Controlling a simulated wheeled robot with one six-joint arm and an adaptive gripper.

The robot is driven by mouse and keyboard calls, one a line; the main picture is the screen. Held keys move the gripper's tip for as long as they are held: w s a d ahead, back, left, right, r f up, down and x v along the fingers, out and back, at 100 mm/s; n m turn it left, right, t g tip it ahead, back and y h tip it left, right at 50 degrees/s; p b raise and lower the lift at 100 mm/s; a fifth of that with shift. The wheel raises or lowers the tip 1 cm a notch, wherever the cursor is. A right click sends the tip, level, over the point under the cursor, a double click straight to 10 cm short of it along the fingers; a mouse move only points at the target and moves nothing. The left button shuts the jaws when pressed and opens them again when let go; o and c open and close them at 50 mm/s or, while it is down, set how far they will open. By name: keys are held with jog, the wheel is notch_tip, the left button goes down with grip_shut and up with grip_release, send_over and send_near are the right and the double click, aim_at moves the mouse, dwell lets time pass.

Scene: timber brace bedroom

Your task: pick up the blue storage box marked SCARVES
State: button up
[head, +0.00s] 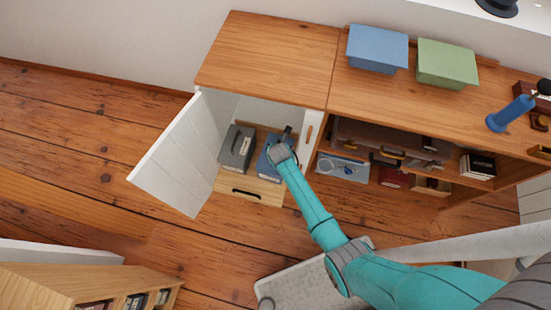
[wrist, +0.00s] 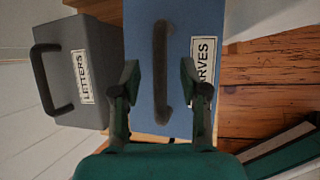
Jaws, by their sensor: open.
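The blue storage box (head: 263,166) stands inside the open white-doored cabinet, right of a grey box. My gripper (wrist: 160,80) is open, with one finger on each side of the handle. I cannot tell how far the fingertips are from the box face. In the head view my wrist and hand cover part of the blue box.
The grey box (wrist: 90,50) marked LETTERS stands close on the left. The open cabinet door (head: 175,150) is at the left, a drawer front (head: 250,187) below. Another blue box (head: 377,48) and a green box (head: 447,63) sit on the top.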

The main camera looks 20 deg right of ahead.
jog(key=shift+w+f, duration=0.2)
jog(key=shift+f, duration=0.1)
grip_shut()
jog(key=shift+r, duration=0.15)
